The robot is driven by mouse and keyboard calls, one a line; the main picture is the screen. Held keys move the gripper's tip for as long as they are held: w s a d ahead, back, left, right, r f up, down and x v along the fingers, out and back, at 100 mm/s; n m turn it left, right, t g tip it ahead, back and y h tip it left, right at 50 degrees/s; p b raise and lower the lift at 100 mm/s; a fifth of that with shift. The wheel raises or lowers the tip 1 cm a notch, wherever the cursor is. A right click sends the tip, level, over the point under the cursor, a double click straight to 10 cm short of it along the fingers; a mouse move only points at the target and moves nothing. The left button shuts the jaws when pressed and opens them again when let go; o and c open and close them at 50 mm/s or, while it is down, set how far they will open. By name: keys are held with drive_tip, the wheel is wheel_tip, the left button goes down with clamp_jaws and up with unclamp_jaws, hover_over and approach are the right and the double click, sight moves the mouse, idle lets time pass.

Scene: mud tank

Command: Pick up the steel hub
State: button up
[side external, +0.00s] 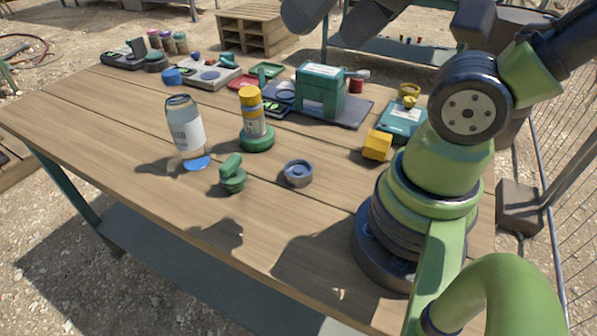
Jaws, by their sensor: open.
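The steel hub (298,174) appears to be the small, round, blue-grey ring-shaped part lying flat on the wooden table, near the middle of the picture. Its top faces up and shows a recessed centre. Nothing touches it, and its whole upper side is visible. My arm stands at the right of the table, to the right of the hub. The fingers of my gripper are not visible in the side external view, and no finger is seen at the hub.
A green knobbed part (232,178) stands left of the hub. A yellow-capped bottle (252,112) on a green base and a clear bottle (185,132) stand behind. A yellow block (377,145) lies behind right. The front of the wooden table (165,205) is bare.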

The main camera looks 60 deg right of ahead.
drive_tip(key=n+g+h, duration=0.2)
drive_tip(key=n+g, duration=0.4)
drive_tip(key=g, duration=0.1)
hover_over(298, 168)
wheel_tip(298, 168, down, 21)
drive_tip(key=shift+f, duration=5.05)
drive_tip(key=c, duration=1.2)
drive_tip(key=shift+c, duration=0.2)
drive_tip(key=shift+r, duration=0.15)
